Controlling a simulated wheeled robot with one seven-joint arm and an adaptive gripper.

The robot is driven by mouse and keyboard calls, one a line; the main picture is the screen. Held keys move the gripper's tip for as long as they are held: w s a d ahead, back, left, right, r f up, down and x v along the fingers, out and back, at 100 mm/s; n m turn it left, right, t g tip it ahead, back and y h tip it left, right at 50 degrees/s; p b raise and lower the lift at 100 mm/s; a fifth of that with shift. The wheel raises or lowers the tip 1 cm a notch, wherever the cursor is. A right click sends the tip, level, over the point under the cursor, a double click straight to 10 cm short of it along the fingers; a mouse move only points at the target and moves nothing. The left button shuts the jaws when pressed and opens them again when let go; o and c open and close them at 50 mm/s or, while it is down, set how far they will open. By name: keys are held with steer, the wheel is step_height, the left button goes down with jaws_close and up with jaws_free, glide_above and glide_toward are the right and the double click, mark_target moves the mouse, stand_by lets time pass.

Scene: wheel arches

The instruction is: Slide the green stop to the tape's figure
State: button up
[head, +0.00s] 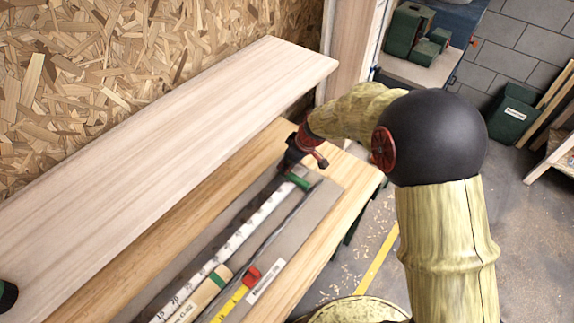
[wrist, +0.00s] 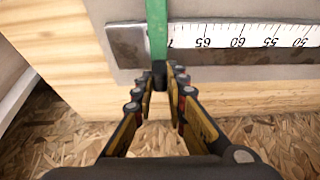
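The green stop (head: 298,181) sits across the far end of a white scale (head: 240,236) on a grey metal rail. In the wrist view the green stop (wrist: 157,28) is a green band across the scale, past the 65 mark towards the end; the figures appear upside down. My gripper (wrist: 161,76) has its fingertips closed on a small dark tab at the stop's lower end. In the head view my gripper (head: 292,163) hides part of the stop. A yellow tape (head: 231,305) lies beside the scale with a red piece (head: 250,275) on it; its figure is unreadable.
A long pale board (head: 150,160) runs above the bench along the chipboard wall. A white label (head: 266,281) is on the grey bed. Green cases (head: 408,30) stand on a far bench.

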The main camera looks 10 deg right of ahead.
jaws_close()
stand_by(0.3)
